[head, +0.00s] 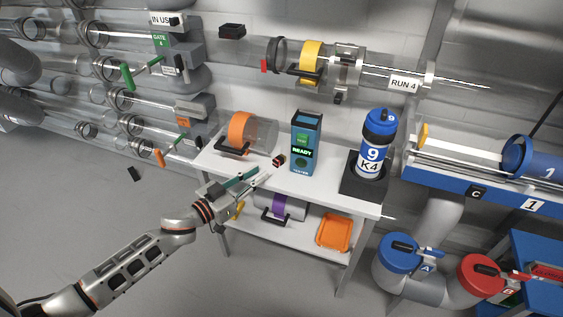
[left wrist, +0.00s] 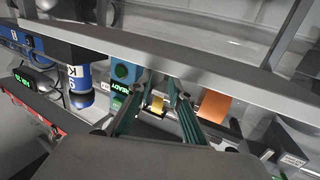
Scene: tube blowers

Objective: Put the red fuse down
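The red fuse (head: 278,160), a small dark and red piece, appears to rest on the white table top (head: 330,190), left of the tester's foot. My left gripper (head: 263,174) reaches in from the left over the table's front left edge. Its two teal-lined fingers are apart, and the fuse lies just beyond their tips. In the left wrist view a small yellow-gold piece (left wrist: 157,105) shows between the spread fingers (left wrist: 156,92); I cannot tell for sure that it is the fuse's end. My right gripper is not in view.
The tester (head: 305,143) reading READY stands right of the fuse. A blue-capped canister (head: 376,145) marked 9 K4 stands on a black base at the right. A clear carrier with an orange band (head: 241,131) lies at the back left. The lower shelf holds an orange tray (head: 334,232).

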